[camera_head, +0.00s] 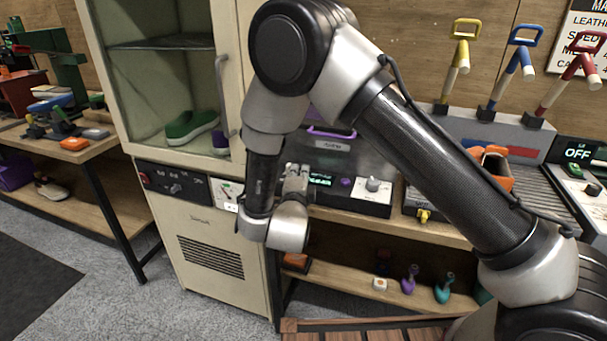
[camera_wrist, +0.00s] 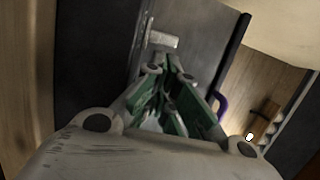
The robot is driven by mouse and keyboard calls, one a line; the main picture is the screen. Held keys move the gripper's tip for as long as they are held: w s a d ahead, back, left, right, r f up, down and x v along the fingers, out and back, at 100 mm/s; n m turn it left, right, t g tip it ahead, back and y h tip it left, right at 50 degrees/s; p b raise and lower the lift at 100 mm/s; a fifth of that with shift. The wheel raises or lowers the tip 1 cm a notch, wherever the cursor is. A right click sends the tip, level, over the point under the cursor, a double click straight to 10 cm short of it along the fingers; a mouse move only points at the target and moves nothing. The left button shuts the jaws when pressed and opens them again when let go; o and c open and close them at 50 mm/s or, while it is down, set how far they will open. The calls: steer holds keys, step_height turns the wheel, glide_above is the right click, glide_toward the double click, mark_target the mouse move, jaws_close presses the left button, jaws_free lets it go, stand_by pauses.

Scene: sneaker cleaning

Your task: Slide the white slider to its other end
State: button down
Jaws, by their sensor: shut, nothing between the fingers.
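In the wrist view a small white block (camera_wrist: 163,40), which looks like the white slider, sits on a dark grey panel (camera_wrist: 195,30) beside a narrow upright slot or rail. My gripper (camera_wrist: 171,72) is shut and empty, with its tips just short of the block in the picture; I cannot tell whether they touch it. In the head view my gripper (camera_head: 296,172) is in front of the grey machine with a green display (camera_head: 320,180). I cannot make out the slider there; my arm and gripper cover part of that machine.
A purple handle (camera_head: 332,132) is on the grey machine, close to my gripper. A cream cabinet (camera_head: 205,235) stands at the left, with green shoes (camera_head: 190,126) inside. Coloured levers (camera_head: 525,63) stand at the back right. Small bottles (camera_head: 410,280) are on the lower shelf.

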steer(key=shift+w+a, duration=0.3)
steer(key=shift+a, duration=0.55)
steer(key=shift+w+a, duration=0.25)
steer(key=shift+a, duration=0.55)
steer(key=shift+w+a, duration=0.3)
steer(key=shift+a, duration=0.55)
